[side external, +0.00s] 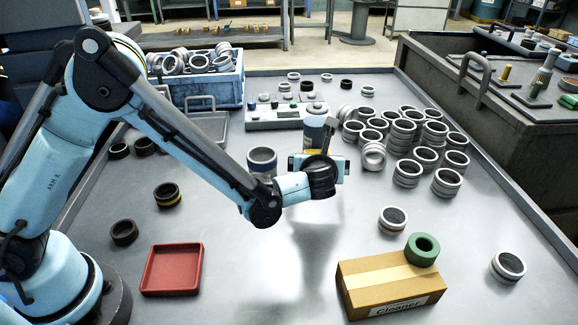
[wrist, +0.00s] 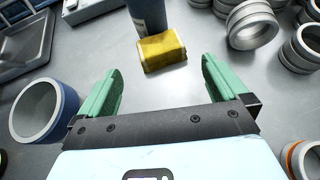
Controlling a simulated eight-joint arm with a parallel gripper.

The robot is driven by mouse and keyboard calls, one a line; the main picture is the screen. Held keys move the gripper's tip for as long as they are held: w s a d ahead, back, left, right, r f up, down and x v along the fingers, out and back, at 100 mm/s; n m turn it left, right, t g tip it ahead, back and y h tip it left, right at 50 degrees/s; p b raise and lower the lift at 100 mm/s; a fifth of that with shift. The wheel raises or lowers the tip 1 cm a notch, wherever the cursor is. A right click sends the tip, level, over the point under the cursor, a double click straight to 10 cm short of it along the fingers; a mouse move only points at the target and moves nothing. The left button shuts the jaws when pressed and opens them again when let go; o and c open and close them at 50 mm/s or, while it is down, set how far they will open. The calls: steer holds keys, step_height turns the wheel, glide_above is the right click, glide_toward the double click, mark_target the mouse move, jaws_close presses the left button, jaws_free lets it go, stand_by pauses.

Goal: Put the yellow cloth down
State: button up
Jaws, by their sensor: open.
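The yellow cloth (wrist: 162,50) shows in the wrist view as a small folded block. It lies on the grey table by the base of a dark blue-grey cylinder (wrist: 148,16). My gripper (wrist: 161,68) is open, with its two green fingers spread wide and nothing between them. The cloth is ahead of the fingers, near the middle of the gap, with bare table showing around it. In the side external view, my gripper (side external: 326,158) is over the middle of the table and mostly hides the cloth and its own fingers.
A blue-banded ring (wrist: 45,110) stands close left of my gripper. Many metal rings (side external: 405,140) crowd the right, some stacked. A control box (side external: 270,118) is behind. A red tray (side external: 172,270) and a cardboard box (side external: 385,283) are in front, with clear table between them.

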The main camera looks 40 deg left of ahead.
steer(key=shift+r+x, duration=0.15)
steer(key=shift+x, duration=1.75)
steer(key=shift+r+x, duration=0.15)
steer(key=shift+x, duration=1.75)
steer(key=shift+w, duration=0.15)
steer(key=c, duration=0.8)
steer(key=shift+r, duration=0.1)
